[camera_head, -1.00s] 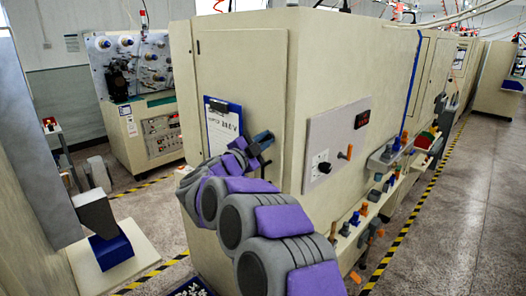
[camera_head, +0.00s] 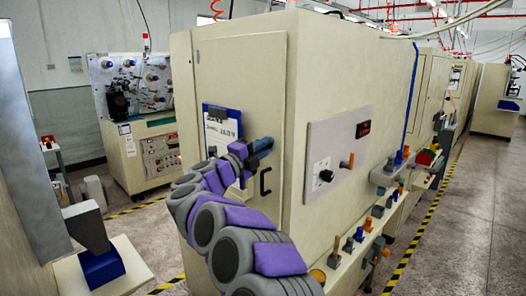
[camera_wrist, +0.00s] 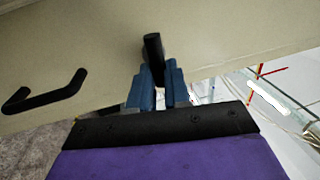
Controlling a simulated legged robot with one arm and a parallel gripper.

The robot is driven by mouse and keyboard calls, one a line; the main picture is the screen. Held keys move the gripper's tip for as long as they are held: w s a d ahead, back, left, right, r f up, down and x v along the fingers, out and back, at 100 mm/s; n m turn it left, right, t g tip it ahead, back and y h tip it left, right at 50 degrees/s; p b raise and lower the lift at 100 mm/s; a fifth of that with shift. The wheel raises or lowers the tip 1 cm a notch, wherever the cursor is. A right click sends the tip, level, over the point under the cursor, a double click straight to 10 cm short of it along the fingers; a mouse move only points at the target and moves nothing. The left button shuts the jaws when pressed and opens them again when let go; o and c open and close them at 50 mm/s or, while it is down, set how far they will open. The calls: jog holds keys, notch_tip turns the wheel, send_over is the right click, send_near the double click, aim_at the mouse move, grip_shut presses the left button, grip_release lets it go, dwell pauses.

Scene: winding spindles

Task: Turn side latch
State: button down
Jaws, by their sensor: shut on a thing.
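My gripper (camera_head: 264,146) is at the front door (camera_head: 240,70) of the large cream cabinet, near the door's right edge. In the wrist view, its two blue fingers (camera_wrist: 159,70) are closed around a short black latch (camera_wrist: 153,46) that stands out from the cream panel. The latch's outer end shows beyond the fingertips; its lower part is between the fingers. In the head view the latch is hidden by the gripper. A black bar handle (camera_head: 265,181) is on the door just below the gripper; it also shows at the left of the wrist view (camera_wrist: 45,92).
A control panel (camera_head: 338,150) with a knob and orange lever is on the cabinet's right side. Trays with small coloured parts (camera_head: 385,205) line that side. Floor at the right is clear.

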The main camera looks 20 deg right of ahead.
jog(key=shift+f, duration=0.1)
jog(key=c, duration=1.1)
grip_release()
jog(key=shift+w, duration=0.25)
jog(key=p+v, duration=0.2)
jog(key=v, duration=1.5)
jog(key=shift+a, duration=0.35)
